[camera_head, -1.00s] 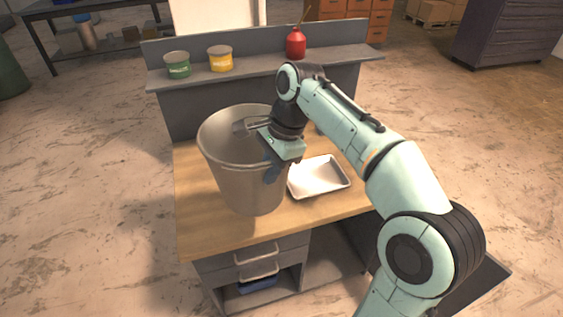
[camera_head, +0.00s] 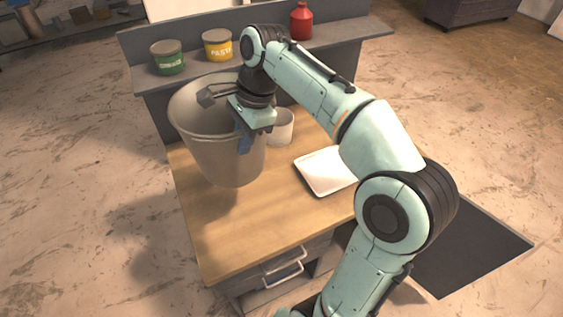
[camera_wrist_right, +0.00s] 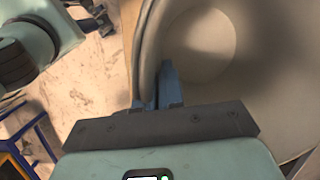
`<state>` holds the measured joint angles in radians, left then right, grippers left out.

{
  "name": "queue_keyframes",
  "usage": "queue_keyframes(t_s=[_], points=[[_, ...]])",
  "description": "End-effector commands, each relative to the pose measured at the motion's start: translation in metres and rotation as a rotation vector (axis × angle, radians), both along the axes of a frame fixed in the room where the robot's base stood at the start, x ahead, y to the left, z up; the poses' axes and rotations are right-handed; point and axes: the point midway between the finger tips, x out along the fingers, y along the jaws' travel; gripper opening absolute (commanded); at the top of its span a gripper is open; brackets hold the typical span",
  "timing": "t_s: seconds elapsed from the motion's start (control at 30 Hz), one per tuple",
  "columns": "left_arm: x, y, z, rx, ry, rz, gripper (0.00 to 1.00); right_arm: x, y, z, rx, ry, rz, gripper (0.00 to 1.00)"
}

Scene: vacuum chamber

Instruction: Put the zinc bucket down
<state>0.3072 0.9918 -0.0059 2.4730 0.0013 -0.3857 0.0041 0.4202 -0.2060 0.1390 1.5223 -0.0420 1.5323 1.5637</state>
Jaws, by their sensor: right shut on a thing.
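The zinc bucket (camera_head: 205,150) is a large grey tapered pail, upright or slightly tilted, at the left part of the wooden workbench (camera_head: 255,235). My right gripper (camera_head: 244,136) is shut on its right-hand rim, with a blue finger outside the wall. In the right wrist view the curved rim (camera_wrist_right: 149,45) runs between the blue fingers (camera_wrist_right: 156,92), and the bucket's inside fills the right side. I cannot tell whether the bucket's base touches the worktop. My left gripper is not in view.
A white tray (camera_head: 322,173) lies right of the bucket, and a pale cup (camera_head: 282,128) stands close behind it. A green tin (camera_head: 168,58), a yellow tin (camera_head: 217,46) and a red oil can (camera_head: 301,22) stand on the back shelf (camera_head: 345,42). The front worktop is clear.

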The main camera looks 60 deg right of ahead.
Motion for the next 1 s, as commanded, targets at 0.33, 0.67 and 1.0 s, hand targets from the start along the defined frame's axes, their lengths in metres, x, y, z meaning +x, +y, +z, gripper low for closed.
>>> queue_keyframes(t_s=[0.33, 0.67, 1.0], points=[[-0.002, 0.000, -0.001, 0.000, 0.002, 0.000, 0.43, -0.001, 0.000, -0.070, 0.001, 0.002, -0.001, 0.00], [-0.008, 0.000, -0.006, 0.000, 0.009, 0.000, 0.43, -0.001, 0.000, -0.139, 0.000, -0.001, -0.001, 0.00], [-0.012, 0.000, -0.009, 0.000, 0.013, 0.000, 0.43, 0.000, 0.000, -0.169, 0.000, -0.001, 0.001, 0.00]])
